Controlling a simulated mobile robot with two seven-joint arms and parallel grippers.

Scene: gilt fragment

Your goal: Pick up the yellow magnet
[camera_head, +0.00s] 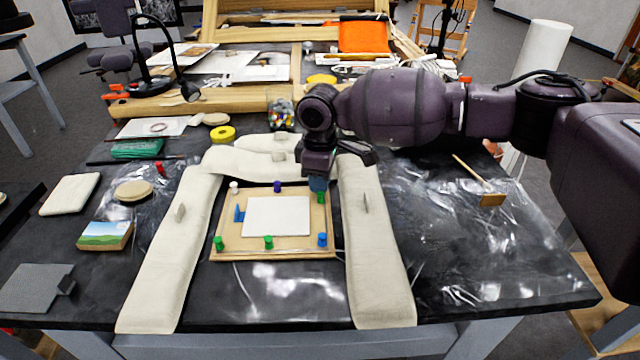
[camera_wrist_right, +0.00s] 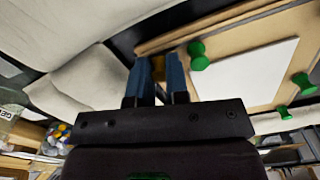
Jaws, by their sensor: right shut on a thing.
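My right gripper (camera_head: 318,184) is at the upper right corner of the wooden board (camera_head: 225,252). In the right wrist view its two blue fingers (camera_wrist_right: 160,76) are shut on a small yellow thing, the yellow magnet (camera_wrist_right: 158,67), mostly hidden between them. In the head view the gripper hides the magnet. I cannot tell whether the magnet is clear of the board. A white sheet (camera_head: 276,216) lies on the board. A green magnet (camera_head: 320,197) stands just below the gripper; it also shows in the right wrist view (camera_wrist_right: 198,56). My left gripper is not in view.
Other magnets ring the sheet: white (camera_head: 234,187), purple (camera_head: 277,186), blue (camera_head: 322,239) and green (camera_head: 268,242). Padded cream bolsters (camera_head: 375,265) flank the board. A jar of coloured pieces (camera_head: 281,113) stands behind. The black table's (camera_head: 460,270) right front is mostly clear.

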